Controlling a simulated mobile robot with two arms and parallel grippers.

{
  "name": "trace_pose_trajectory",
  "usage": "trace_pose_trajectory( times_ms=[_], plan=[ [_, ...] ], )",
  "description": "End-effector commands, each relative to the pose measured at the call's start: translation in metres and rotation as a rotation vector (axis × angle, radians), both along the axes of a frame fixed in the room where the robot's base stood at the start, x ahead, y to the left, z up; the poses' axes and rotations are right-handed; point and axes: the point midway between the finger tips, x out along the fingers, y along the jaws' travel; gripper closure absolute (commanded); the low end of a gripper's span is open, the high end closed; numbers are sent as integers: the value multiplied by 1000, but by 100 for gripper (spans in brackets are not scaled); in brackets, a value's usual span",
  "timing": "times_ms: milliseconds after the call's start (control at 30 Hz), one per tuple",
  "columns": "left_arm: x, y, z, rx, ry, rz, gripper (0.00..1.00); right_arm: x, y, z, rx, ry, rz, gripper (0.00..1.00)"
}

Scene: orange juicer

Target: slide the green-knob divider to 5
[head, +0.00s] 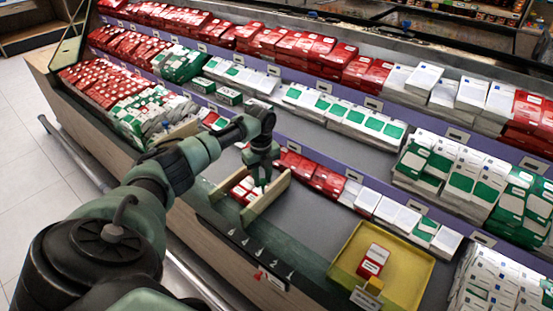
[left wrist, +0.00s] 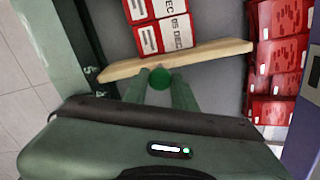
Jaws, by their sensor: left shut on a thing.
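The wooden divider (head: 270,196) stands across the dark lower shelf, with red-and-white boxes (head: 243,188) on its left side. In the left wrist view the divider (left wrist: 215,56) runs across the picture, with its round green knob (left wrist: 159,78) on the near face. My left gripper (head: 262,182) reaches down at the divider. In the left wrist view its green fingers (left wrist: 160,88) stand on either side of the knob, shut on it. White marks (head: 258,252) run along the front edge; their numbers are too small to read. My right gripper is not in view.
A yellow tray (head: 405,240) holding red-and-white boxes (head: 373,261) stands to the right on the same shelf. The shelf between divider and tray is bare. Red boxes (head: 310,172) and white boxes (head: 395,211) line its back. A red mark (head: 259,275) shows on the front edge.

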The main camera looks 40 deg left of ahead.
Motion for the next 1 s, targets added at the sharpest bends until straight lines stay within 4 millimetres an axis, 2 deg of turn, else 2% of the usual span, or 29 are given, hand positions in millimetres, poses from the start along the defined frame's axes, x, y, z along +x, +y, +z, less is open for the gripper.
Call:
trace_pose_trajectory(
  times_ms=[133,533,567,600,633,1000],
  plan=[
    [0,12,1,3,-4,3,100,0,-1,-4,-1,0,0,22],
    [0,17,3,8,-5,3,100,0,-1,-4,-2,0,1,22],
    [0,17,3,8,-5,3,65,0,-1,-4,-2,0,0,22],
    [0,17,2,8,-5,3,54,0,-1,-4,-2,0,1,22],
    [0,16,2,7,-4,3,51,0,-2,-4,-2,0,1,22],
    [0,14,6,3,-2,0,51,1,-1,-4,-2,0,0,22]
  ],
)
